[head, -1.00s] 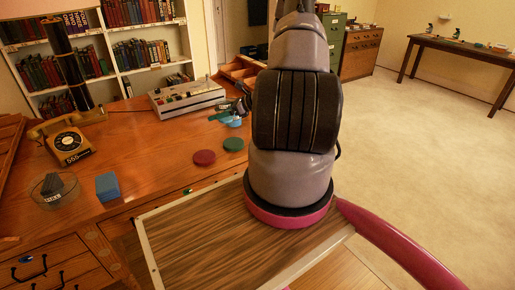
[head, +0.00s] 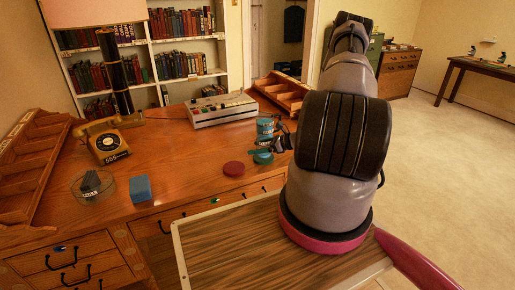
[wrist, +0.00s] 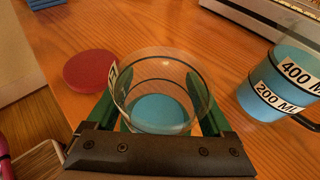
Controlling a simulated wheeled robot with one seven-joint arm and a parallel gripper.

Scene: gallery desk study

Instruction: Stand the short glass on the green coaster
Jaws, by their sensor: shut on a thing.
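My gripper (wrist: 160,112) is shut on the short glass (wrist: 160,58), a clear, dark-banded beaker with blue in its bottom. The fingers lie on either side of it, and it looks upright. In the head view my gripper (head: 277,143) is small and dark at the desk's right part. I cannot tell whether glass and coaster touch. In the wrist view the coaster is mostly hidden behind glass and fingers.
A red coaster (head: 233,168) lies left of the green one. A taller beaker (wrist: 285,82) with blue liquid stands close on the glass's right. A blue block (head: 140,188), glass bowl (head: 93,186), telephone (head: 108,145) and grey console (head: 222,109) stand farther off.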

